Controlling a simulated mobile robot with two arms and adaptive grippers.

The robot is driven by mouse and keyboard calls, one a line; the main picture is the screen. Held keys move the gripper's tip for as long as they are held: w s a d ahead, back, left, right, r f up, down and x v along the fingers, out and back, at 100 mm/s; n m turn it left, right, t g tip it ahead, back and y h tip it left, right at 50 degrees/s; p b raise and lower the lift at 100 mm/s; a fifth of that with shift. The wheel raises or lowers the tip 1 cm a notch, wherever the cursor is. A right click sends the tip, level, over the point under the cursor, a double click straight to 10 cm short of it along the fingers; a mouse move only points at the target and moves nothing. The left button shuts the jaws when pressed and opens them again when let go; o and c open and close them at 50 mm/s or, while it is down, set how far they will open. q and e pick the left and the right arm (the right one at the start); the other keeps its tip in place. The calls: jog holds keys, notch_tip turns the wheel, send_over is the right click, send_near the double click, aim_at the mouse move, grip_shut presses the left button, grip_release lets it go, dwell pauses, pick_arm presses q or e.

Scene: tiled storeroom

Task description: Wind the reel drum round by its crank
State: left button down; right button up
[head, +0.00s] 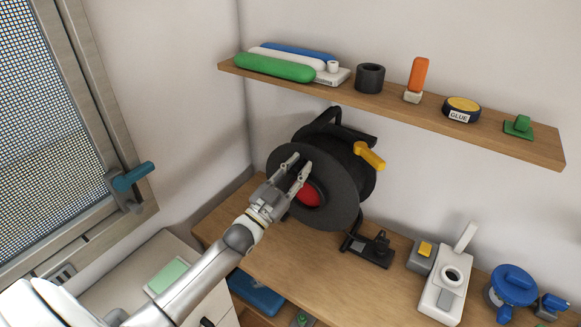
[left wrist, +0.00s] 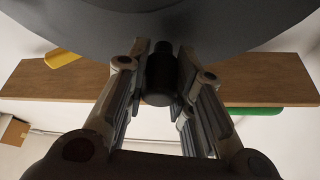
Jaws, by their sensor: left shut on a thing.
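The reel drum (head: 335,170) is a dark grey wheel with a red hub (head: 309,195), in a black frame on the wooden worktop. Its dark disc also fills the top of the left wrist view (left wrist: 220,22). My left gripper (head: 299,166) is in front of the disc, at its upper left face. In the left wrist view its fingers are shut on the black crank handle (left wrist: 160,80), which stands out from the disc. In the head view the fingers hide most of the handle. My right gripper is not in view.
A wooden shelf (head: 400,106) with several items hangs above. A window with a blue handle (head: 132,177) is at left.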

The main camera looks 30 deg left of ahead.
pick_arm(q)
jog(key=shift+d+m+h, duration=0.55)
jog(key=shift+m+h, duration=0.05)
jog(key=shift+m, duration=0.3)
jog(key=c, duration=1.2)
grip_release()
jog(key=shift+d, duration=0.1)
jog(key=shift+c, duration=0.2)
jog(key=v, duration=1.2)
jog(key=shift+r, duration=0.25)
jog(key=shift+s, duration=0.15)
